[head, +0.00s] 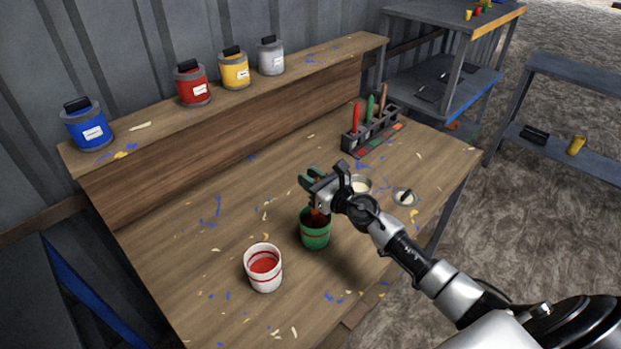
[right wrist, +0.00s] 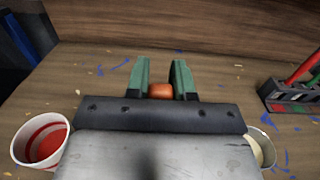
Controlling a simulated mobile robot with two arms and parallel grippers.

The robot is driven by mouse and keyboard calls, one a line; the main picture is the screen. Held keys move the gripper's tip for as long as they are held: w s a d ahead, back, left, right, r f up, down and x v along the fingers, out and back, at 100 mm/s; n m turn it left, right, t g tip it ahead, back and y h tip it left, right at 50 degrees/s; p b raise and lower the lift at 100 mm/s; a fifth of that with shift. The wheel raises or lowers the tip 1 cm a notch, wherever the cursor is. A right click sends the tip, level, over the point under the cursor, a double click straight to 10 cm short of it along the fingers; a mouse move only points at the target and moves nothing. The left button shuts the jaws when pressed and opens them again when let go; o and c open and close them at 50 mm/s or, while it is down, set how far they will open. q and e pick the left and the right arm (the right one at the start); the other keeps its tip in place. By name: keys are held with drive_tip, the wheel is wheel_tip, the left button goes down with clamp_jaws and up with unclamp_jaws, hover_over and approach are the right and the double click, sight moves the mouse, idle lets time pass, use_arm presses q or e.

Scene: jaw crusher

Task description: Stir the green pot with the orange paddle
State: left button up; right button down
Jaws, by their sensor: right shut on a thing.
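The green pot (head: 315,236) with a red band stands on the workbench in the head view. My right gripper (head: 311,181) is directly above it, its green fingers shut on the orange paddle (head: 318,216). The paddle points down and its lower end is inside the pot's mouth, where the tip is hidden. In the right wrist view the paddle's orange end (right wrist: 160,91) shows between the two fingers (right wrist: 160,80). The pot does not show in that view. My left gripper is in neither view.
A white pot with red contents (head: 264,267) stands left of the green pot. A rack (head: 366,137) with several coloured tools stands at the back right. An open tin (head: 360,184) and a lid (head: 404,196) lie near my right arm. Paint cans (head: 193,87) line the shelf.

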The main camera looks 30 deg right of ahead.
wheel_tip(320, 180, up, 9)
drive_tip(key=p, duration=0.8)
idle(0.5)
wheel_tip(320, 180, up, 5)
drive_tip(key=p, duration=0.5)
